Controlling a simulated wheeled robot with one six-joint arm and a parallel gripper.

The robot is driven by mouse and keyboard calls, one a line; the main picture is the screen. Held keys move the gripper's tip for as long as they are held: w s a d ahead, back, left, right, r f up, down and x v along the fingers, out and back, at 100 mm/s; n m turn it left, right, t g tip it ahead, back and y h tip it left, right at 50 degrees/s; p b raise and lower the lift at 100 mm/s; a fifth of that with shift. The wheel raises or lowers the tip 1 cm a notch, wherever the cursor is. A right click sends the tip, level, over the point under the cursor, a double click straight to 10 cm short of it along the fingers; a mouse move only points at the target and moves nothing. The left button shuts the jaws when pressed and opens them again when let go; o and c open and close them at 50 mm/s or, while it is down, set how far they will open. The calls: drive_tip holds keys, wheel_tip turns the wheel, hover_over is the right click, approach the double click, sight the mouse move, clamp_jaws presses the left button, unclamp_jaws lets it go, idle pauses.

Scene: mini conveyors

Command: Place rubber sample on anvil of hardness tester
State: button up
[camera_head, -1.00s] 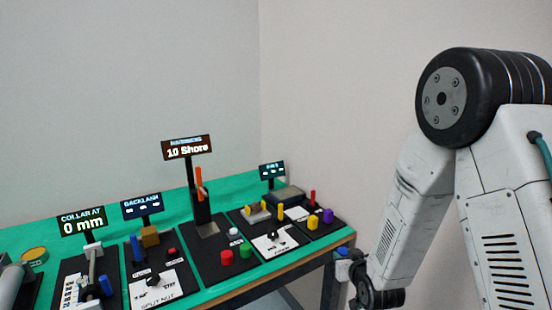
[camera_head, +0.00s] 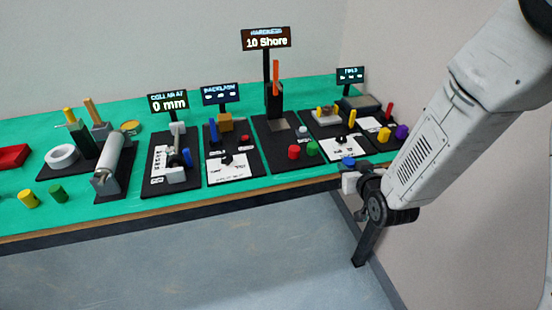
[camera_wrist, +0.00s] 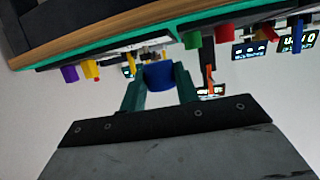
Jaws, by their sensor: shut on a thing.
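My gripper (camera_head: 349,168) is shut on a small blue cylinder (camera_head: 348,161), held in front of the table's near edge at the right. In the wrist view, which is upside down, my gripper (camera_wrist: 158,78) has its two green fingers on either side of the blue cylinder (camera_wrist: 159,74). The hardness tester (camera_head: 274,98) is a black column with an orange lever and a "10 Shore" display. Its anvil looks to be the grey plate (camera_head: 279,123) at the column's foot. The anvil looks bare. The held cylinder is apart from the tester.
Red (camera_head: 294,152), green (camera_head: 312,148) and pale (camera_head: 303,131) pieces stand on the tester's black base in front of the anvil. A station with a yellow post (camera_head: 351,118) is to its right, the backlash station (camera_head: 226,122) to its left. The table's front edge (camera_head: 240,193) lies near my gripper.

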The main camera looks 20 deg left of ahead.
drive_tip(key=s+a+r+n+g+y, duration=0.1)
drive_tip(key=s+a+n+g+y, duration=0.2)
drive_tip(key=s+a, duration=0.9)
drive_tip(key=a+n+y, duration=0.1)
drive_tip(key=a, duration=0.2)
drive_tip(key=shift+s+a+r, duration=0.3)
drive_tip(key=shift+s, duration=0.1)
